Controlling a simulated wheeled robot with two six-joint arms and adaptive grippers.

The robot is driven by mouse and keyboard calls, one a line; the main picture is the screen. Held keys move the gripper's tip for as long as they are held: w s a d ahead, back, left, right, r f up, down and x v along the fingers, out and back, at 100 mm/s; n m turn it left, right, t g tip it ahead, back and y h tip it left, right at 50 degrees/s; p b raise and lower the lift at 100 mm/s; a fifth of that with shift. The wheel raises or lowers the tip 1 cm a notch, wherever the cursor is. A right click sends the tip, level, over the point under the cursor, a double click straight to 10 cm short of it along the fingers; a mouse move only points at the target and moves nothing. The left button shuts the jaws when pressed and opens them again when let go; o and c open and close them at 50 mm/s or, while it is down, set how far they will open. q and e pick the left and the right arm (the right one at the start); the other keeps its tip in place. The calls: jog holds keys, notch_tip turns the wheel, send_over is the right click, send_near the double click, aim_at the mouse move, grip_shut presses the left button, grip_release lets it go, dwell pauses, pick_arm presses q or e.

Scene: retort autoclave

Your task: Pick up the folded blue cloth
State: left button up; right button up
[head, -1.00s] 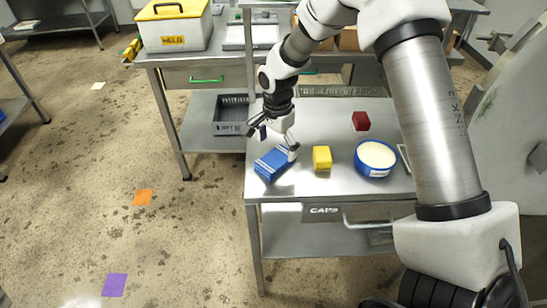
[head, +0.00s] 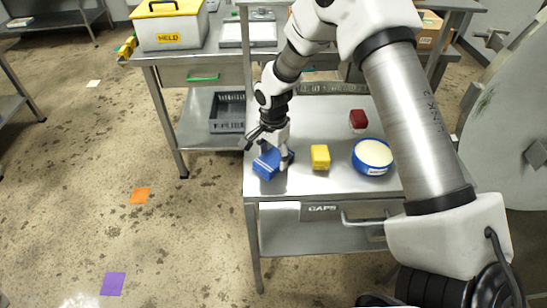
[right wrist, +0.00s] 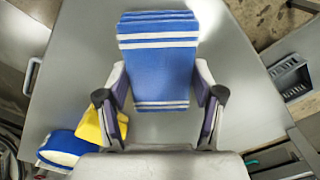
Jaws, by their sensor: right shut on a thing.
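The folded blue cloth (head: 267,163) with white stripes is at the left front corner of the steel table (head: 318,190). My right gripper (head: 270,150) reaches down over it and hides part of it in the head view. In the right wrist view the cloth (right wrist: 160,60) stretches up from between the two fingers of the gripper (right wrist: 162,108), which are shut on its sides. I cannot tell whether the cloth is clear of the tabletop. My left gripper is not in view.
A yellow block (head: 320,157) stands just right of the cloth. A round blue tub with a cream top (head: 373,156) and a dark red block (head: 358,120) are farther right. A grey crate (head: 228,112) sits on the lower shelf of the bench behind.

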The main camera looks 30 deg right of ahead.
aim_at(273, 159)
jog(key=shift+w+r, duration=0.15)
jog(key=shift+r, duration=0.15)
jog(key=r, duration=0.1)
jog(key=s+r, duration=0.1)
jog(key=shift+a+r+b, duration=0.25)
jog(key=shift+r+b, duration=0.1)
jog(key=shift+b, duration=0.05)
jog(key=s+a+r+b, duration=0.1)
jog(key=s+a+b, duration=0.1)
jog(key=s+a, duration=0.6)
jog(key=s, duration=0.4)
jog(key=shift+s+a+r, duration=0.2)
jog(key=shift+a, duration=0.05)
